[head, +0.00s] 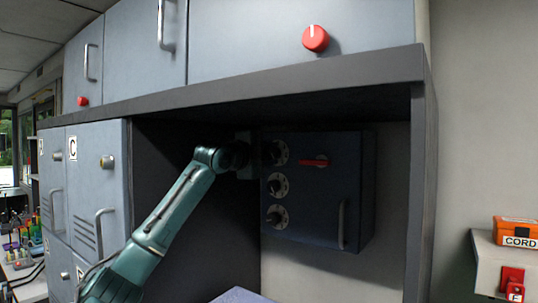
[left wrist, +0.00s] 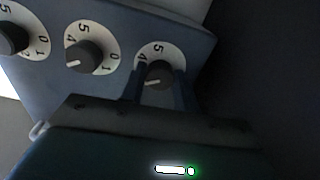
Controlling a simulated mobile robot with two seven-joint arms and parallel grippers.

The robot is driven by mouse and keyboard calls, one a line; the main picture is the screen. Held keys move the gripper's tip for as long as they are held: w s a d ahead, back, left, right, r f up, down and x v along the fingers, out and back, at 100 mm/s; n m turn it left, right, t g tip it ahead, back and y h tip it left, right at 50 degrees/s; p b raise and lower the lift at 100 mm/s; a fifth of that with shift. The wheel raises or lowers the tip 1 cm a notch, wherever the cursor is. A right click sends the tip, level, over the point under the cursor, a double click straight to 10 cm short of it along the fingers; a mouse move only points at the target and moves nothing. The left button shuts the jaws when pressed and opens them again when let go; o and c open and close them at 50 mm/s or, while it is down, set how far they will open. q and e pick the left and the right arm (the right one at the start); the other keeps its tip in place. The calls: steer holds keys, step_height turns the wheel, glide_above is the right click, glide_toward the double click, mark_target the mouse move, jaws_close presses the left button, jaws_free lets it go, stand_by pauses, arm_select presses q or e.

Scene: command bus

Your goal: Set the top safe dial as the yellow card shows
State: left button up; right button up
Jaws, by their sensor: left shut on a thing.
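The dark blue safe (head: 318,210) stands in a shadowed recess, with three dials in a column on its front. The top dial (head: 281,153) has my left gripper (head: 262,155) at it. In the left wrist view this dial (left wrist: 160,52) is the rightmost, a white numbered disc with a dark knob. My left gripper (left wrist: 159,78) has its two fingers on either side of that knob, shut on it. A white mark on the knob points to the lower left. The middle dial (head: 279,184) and bottom dial (head: 277,216) are free. No yellow card shows. My right gripper is out of view.
The safe front has a red lever (head: 314,163) and a bar handle (head: 341,222). The dark shelf (head: 300,75) and a right side panel (head: 421,180) frame the recess. Grey lockers (head: 97,170) stand left. An orange CORD box (head: 516,231) sits at right.

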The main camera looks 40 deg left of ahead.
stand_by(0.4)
arm_select(q)
steer(key=o, duration=1)
steer(key=shift+c, duration=0.2)
steer(key=s+d+b, duration=0.1)
steer(key=s+b, duration=0.4)
steer(key=s, duration=0.8)
steer(key=shift+d, duration=0.25)
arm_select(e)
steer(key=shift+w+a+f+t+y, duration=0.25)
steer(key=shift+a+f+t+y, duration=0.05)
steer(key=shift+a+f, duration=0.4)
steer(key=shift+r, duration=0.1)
